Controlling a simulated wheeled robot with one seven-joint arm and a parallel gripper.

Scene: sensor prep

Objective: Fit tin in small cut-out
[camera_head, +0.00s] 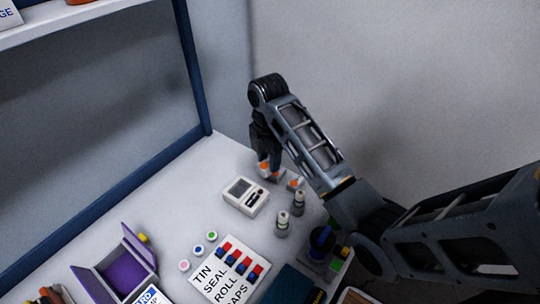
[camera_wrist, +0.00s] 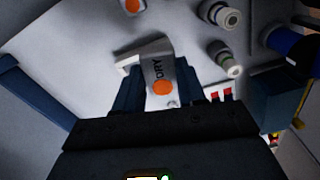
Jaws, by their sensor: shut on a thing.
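My gripper (camera_head: 267,170) is at the back of the white table, pointing down. In the wrist view its two dark fingers (camera_wrist: 160,88) are shut on a pale piece marked DRY (camera_wrist: 158,69), with an orange dot. This piece may be the tin. It also shows small and partly hidden in the head view. A second pale piece with an orange dot (camera_head: 295,184) lies just right of the gripper; it shows at the top of the wrist view (camera_wrist: 133,6). An open box with a purple inside (camera_head: 126,271) stands at the front left. I cannot make out a small cut-out.
A white device with a screen (camera_head: 245,196) stands in front of the gripper. Two small bottles (camera_head: 282,223) are to its right. A sheet reading TIN SEAL ROLL CAPS (camera_head: 226,272) and several coloured caps (camera_head: 198,250) lie in front. The table's back left is clear.

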